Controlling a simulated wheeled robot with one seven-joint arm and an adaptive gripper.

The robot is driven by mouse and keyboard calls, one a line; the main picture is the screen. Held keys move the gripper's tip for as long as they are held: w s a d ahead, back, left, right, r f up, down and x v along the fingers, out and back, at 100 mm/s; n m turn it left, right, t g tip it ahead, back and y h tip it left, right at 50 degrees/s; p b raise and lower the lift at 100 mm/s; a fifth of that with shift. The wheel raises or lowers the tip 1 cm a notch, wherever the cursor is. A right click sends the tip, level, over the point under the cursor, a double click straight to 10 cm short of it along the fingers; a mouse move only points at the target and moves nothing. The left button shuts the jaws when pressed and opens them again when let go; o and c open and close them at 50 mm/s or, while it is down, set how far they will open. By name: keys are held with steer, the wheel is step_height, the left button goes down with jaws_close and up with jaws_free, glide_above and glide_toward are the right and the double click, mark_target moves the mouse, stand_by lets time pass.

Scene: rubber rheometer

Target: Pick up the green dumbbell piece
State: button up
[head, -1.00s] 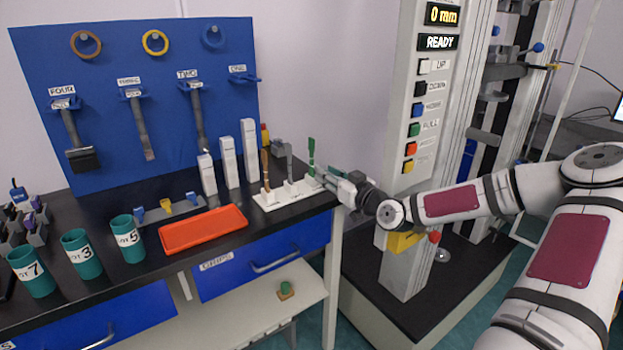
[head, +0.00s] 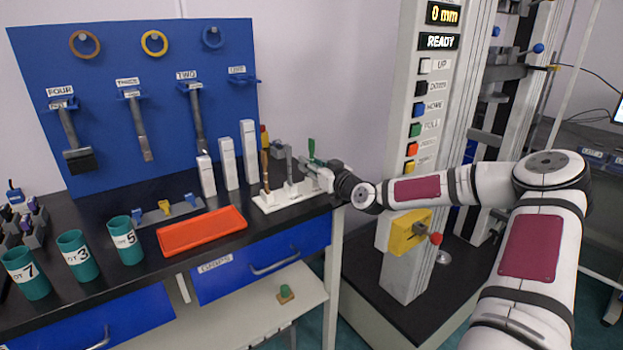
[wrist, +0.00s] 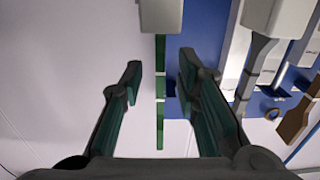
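The green dumbbell piece (head: 311,148) stands upright in the right end of a white holder (head: 268,203) on the black bench; its lower part is hidden behind my gripper (head: 312,172) in the head view. In the wrist view the green piece (wrist: 160,110) is a thin strip running between the two fingers of my gripper (wrist: 160,78). The fingers are open, with a gap on each side of the strip; neither visibly touches it.
A grey piece (head: 289,165) and a brown piece (head: 265,172) stand in the same holder, left of the green one. White blocks (head: 228,162) stand behind. An orange tray (head: 202,232) lies to the left. The testing machine's column (head: 405,130) rises to the right.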

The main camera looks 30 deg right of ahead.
jaws_close()
